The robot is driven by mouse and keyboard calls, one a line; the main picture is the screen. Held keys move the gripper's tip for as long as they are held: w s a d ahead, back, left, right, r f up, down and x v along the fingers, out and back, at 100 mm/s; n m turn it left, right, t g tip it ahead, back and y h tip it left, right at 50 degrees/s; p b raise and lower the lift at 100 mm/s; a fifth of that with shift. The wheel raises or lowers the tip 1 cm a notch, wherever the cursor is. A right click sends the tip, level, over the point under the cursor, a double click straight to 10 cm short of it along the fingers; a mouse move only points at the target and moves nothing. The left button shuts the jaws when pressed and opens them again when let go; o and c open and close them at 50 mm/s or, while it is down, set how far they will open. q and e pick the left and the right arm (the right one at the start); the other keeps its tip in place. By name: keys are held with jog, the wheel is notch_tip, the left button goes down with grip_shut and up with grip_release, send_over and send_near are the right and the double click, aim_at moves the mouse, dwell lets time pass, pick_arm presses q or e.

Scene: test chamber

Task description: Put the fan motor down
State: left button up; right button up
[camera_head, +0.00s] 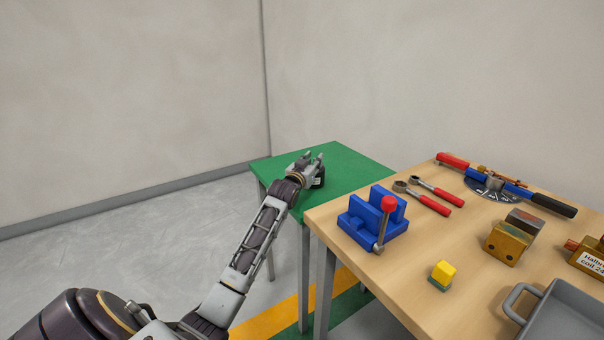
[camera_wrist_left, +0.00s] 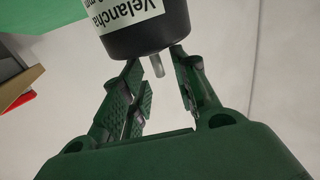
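The fan motor is a black cylinder with a white label and a thin metal shaft. In the left wrist view the motor (camera_wrist_left: 150,35) is just past my fingertips, its shaft pointing back between them. My left gripper (camera_wrist_left: 160,75) is open, with a gap on both sides of the shaft. I cannot tell whether the motor's base touches the table. My right gripper is not in view.
A wooden table (camera_head: 400,275) stands close on the right. It holds a blue vise (camera_head: 372,222), red-handled wrenches (camera_head: 430,197), a yellow block (camera_head: 444,270), brass blocks (camera_head: 508,245) and a grey tray (camera_head: 565,315). The rest of the green tabletop looks clear.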

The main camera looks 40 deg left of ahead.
pick_arm(q)
jog(key=s+d+p, duration=0.1)
jog(key=s+d, duration=0.1)
jog(key=s, duration=0.8)
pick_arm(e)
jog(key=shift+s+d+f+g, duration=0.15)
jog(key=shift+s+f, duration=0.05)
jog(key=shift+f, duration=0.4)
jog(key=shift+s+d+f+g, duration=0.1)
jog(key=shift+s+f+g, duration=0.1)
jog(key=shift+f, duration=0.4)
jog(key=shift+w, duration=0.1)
